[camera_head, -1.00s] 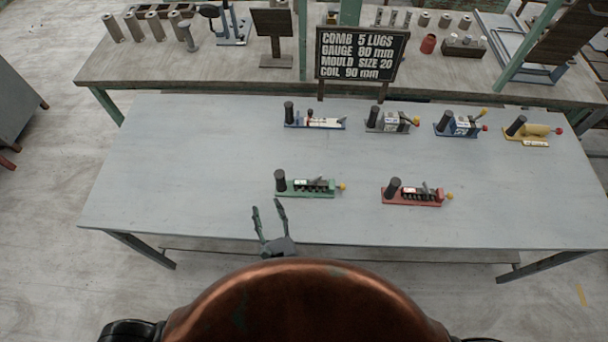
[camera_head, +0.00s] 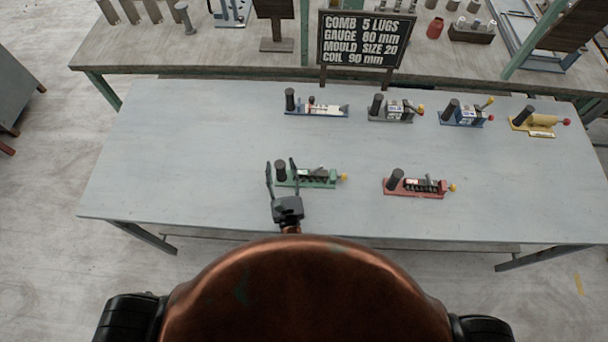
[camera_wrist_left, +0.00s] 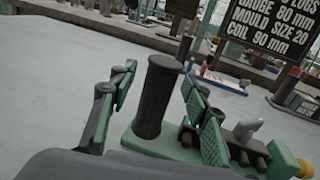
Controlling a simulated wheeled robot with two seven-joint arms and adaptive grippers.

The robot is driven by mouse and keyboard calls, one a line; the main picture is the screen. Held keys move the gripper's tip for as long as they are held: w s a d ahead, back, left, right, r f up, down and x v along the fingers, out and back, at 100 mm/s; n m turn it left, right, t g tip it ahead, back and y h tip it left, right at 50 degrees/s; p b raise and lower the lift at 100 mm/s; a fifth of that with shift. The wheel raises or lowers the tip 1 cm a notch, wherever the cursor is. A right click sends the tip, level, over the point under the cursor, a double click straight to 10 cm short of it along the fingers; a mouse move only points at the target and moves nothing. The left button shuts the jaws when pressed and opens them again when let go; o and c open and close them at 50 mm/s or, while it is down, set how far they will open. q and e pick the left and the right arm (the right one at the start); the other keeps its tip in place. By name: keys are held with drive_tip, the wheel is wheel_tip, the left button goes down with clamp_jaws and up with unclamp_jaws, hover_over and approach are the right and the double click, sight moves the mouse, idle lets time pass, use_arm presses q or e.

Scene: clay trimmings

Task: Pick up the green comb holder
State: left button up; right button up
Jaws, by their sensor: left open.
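The green comb holder (camera_head: 322,184) lies near the front of the grey table, with an upright dark post at its left end, a dark comb in the middle and a yellow knob at its right end. My left gripper (camera_head: 280,164) is open at its left end, coming from the front edge. In the left wrist view, the dark post of the green comb holder (camera_wrist_left: 156,98) stands between the open fingers (camera_wrist_left: 156,77), with gaps visible on both sides. The right finger partly hides the base and comb. My right gripper is not in view.
A red holder (camera_head: 415,192) lies to the right on the table (camera_head: 180,150). A blue-and-white holder (camera_head: 318,111), a grey one (camera_head: 392,117), a blue one (camera_head: 462,120) and a yellow one (camera_head: 535,127) stand in the back row. A sign (camera_head: 364,40) stands behind. The table's left side is clear.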

use_arm(q)
clamp_jaws()
idle(0.6)
drive_tip(key=shift+r, duration=0.1)
idle(0.3)
